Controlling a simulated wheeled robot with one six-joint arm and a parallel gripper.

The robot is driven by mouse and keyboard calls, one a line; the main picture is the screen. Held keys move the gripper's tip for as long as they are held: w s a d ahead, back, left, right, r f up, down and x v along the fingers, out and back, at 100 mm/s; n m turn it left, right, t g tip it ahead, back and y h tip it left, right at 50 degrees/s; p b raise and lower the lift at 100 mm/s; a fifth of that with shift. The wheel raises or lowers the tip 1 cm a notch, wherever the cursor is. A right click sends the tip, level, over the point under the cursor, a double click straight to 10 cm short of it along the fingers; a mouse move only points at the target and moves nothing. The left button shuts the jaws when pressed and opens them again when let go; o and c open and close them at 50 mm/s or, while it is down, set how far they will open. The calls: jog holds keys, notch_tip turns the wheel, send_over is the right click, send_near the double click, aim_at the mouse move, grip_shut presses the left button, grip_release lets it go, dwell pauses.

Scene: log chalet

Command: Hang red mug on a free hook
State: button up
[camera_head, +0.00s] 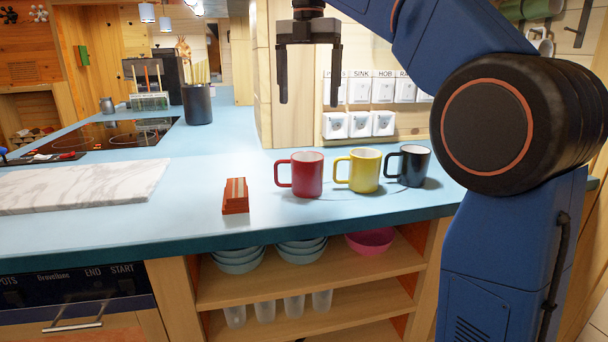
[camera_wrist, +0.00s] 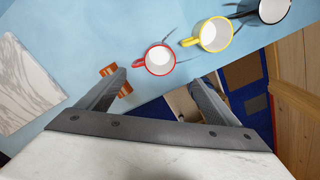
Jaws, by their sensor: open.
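The red mug (camera_head: 307,174) stands upright on the blue counter, its handle to the left, first in a row of three. It also shows from above in the wrist view (camera_wrist: 159,60), beyond the fingertips. My gripper (camera_head: 309,100) is open and empty, pointing down above the red mug with a clear gap. Its two fingers spread wide in the wrist view (camera_wrist: 160,79). At the upper right of the head view, a pale mug (camera_head: 541,43) appears to hang by the wall. My arm covers much of that area, and I cannot make out a free hook.
A yellow mug (camera_head: 364,170) and a black mug (camera_head: 408,166) stand right of the red one. A marble board (camera_head: 82,187) lies further left. Wall sockets (camera_head: 359,124) are behind. The counter's front edge is close.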

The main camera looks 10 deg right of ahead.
aim_at(307, 157)
notch_tip(307, 157, down, 16)
jog(key=shift+s+a+r, duration=0.1)
jog(key=shift+s+r, duration=0.05)
dwell(0.6)
jog(key=shift+c, duration=0.3)
jog(key=c, duration=1.3)
jog(key=shift+r, duration=0.1)
